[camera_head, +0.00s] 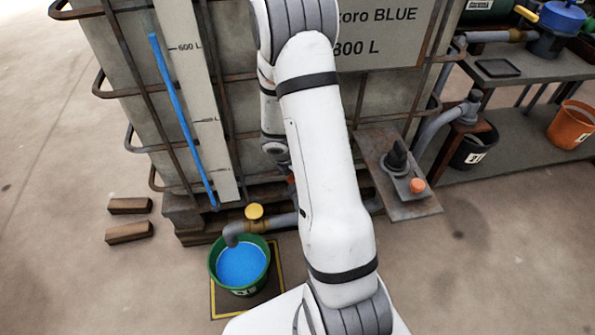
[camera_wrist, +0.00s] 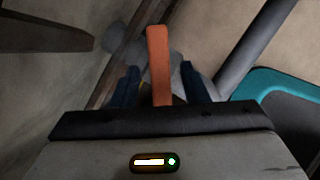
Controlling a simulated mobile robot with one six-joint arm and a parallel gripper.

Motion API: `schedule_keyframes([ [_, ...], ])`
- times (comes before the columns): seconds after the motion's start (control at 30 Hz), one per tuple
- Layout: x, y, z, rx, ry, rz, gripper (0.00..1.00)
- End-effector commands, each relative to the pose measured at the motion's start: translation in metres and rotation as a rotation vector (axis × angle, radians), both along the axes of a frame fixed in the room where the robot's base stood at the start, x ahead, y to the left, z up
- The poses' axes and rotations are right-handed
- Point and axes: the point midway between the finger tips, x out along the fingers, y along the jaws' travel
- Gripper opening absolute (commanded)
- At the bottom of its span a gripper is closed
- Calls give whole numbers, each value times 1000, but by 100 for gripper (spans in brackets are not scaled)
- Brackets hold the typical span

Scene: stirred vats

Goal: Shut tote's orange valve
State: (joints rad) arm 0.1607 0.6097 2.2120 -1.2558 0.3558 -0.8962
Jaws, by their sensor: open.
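The tote (camera_head: 300,90) is a large pale caged tank on a pallet, with "BLUE" and "800 L" on its sign. In the wrist view an orange valve handle (camera_wrist: 158,60) stands as a long flat lever between the two dark blue fingers of my gripper (camera_wrist: 158,84). The fingers are open, with a gap on each side of the lever. A grey pipe body shows dimly behind it. In the head view my arm hides the gripper and most of the valve area.
A green bucket (camera_head: 212,262) with blue liquid stands under a grey spout (camera_head: 236,232) with a yellow cap (camera_head: 254,211). Wooden blocks (camera_head: 130,232) lie left. A plate (camera_head: 415,210) with an orange knob (camera_head: 417,185) is right. A bench (camera_head: 530,75) stands beyond.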

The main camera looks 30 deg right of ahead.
Motion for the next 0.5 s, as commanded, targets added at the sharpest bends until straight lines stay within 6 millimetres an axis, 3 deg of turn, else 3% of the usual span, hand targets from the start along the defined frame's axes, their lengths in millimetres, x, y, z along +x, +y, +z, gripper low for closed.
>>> schedule_keyframes([
  [0.13, 0, 0, 1, 0, 0, 0, 41],
  [0.5, 0, 0, 1, 0, 0, -1, 11],
])
